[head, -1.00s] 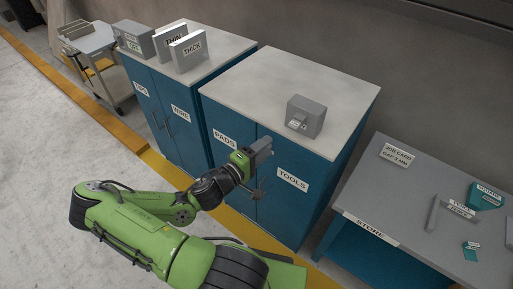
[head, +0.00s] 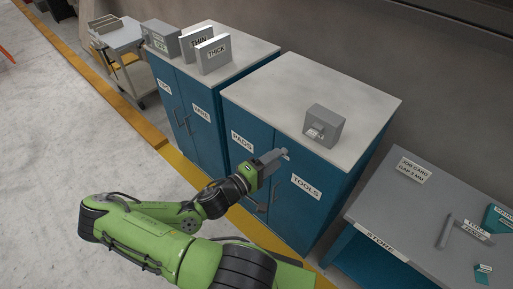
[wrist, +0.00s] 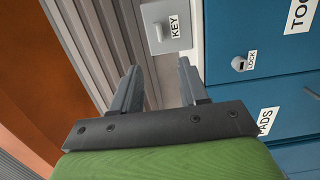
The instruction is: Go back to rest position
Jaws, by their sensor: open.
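My gripper (head: 280,156) is at the end of my green arm, in front of the blue cabinet (head: 333,202) with the PADS and TOOLS doors. In the wrist view my gripper (wrist: 158,88) has its two grey fingers apart with nothing between them. Beyond the fingertips, a grey plate labelled KEY (wrist: 164,27) with a small knob shows in the wrist view. A lock (wrist: 241,63) with a LOCK label is on the blue front to the right. The fingertips look apart from both.
A small grey box (head: 323,126) stands on the cabinet top. The left cabinet carries the THIN (head: 197,42) and THICK (head: 213,55) panels. The STORE table (head: 415,222) is at the right, with a job card and small tools. A cart (head: 122,55) stands far left.

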